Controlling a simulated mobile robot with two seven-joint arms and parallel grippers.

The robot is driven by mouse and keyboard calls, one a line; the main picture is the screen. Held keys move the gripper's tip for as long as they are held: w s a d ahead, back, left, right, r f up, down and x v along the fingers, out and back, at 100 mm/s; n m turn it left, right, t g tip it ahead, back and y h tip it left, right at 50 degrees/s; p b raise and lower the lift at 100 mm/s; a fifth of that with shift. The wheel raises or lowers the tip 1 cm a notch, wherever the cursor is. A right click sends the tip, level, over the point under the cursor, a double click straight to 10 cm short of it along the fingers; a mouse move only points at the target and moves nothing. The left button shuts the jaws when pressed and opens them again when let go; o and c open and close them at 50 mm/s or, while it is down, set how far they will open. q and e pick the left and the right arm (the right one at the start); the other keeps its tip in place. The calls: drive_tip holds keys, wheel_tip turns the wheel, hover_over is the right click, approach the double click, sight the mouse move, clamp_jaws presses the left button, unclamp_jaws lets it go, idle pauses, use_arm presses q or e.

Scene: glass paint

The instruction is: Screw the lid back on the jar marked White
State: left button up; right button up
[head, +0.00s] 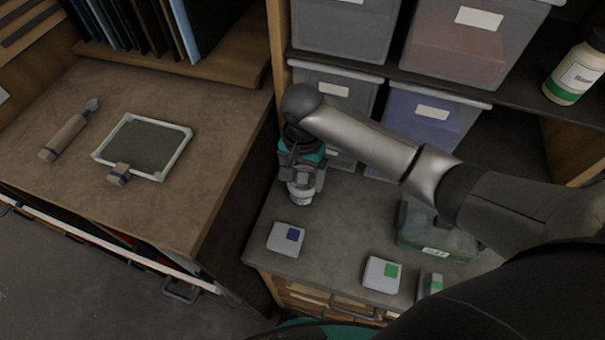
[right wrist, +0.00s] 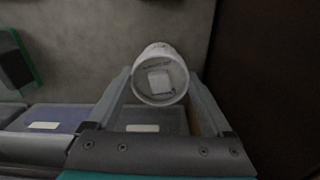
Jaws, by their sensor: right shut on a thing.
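My right gripper (head: 302,186) points down over the counter and is shut on a white round jar (head: 301,199). In the right wrist view the jar (right wrist: 161,76) sits between my two fingertips. Its round end faces the camera and bears small dark print and a pale square, too small to read. I cannot tell whether that end is a separate lid or where a seam runs. The jar's foot is at or just above the counter; I cannot tell which. My left gripper is not in view.
On the counter (head: 340,225) lie a white block with a blue square (head: 286,239) and one with a green square (head: 382,274). A green case (head: 437,237) is at the right. Grey bins (head: 345,30) stand behind. A bench (head: 225,130) is at the left.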

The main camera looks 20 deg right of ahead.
idle(0.3)
drive_tip(key=m, duration=0.6)
drive_tip(key=shift+f, duration=0.1)
drive_tip(key=o, duration=1)
drive_tip(key=shift+o, duration=0.2)
drive_tip(key=shift+r, duration=3.05)
drive_tip(key=shift+a, duration=0.1)
